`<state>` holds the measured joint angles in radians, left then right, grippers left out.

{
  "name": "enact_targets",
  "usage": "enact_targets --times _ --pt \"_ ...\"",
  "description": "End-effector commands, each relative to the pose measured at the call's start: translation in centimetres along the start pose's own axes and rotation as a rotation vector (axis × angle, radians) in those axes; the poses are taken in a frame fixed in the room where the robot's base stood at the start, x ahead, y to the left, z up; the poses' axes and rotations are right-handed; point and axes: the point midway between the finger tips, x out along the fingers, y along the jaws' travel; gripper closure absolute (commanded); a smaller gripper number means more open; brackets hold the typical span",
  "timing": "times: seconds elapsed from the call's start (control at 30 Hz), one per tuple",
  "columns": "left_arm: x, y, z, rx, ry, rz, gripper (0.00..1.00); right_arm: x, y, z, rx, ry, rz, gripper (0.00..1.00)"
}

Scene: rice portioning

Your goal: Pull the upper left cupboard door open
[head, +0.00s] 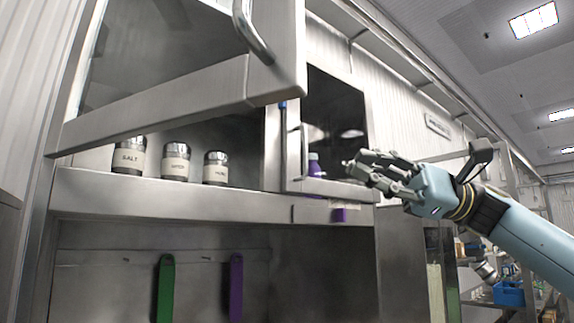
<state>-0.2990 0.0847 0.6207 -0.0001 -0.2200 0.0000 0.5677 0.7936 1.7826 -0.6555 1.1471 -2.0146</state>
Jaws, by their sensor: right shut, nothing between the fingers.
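The upper left cupboard door (200,102) has a metal frame around a dark glass pane and stands swung open toward me. Its bar handle (252,32) is at the top of the view, near the door's free edge. Behind the door, the cupboard's shelf (180,197) shows with jars on it. My right gripper (352,168) is shut and empty. It is to the right of the open door and lower than its handle, apart from it, in front of the right cupboard door in the picture. My left gripper is not in view.
Three labelled jars (175,163) stand on the shelf. A green utensil (166,285) and a purple utensil (236,285) hang below.

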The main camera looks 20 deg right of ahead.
Motion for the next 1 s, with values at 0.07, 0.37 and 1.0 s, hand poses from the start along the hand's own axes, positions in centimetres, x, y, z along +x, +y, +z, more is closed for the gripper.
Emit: enact_targets --times 0.07,0.37,1.0 --pt "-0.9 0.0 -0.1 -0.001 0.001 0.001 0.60 1.6 0.1 4.1 -0.245 -0.026 0.162 1.00" --pt "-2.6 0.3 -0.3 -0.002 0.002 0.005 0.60 4.3 1.7 6.8 -0.456 -0.065 0.301 1.00" --pt "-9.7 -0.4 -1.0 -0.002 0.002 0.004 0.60 13.8 5.7 8.8 -0.449 -0.061 0.297 1.00"
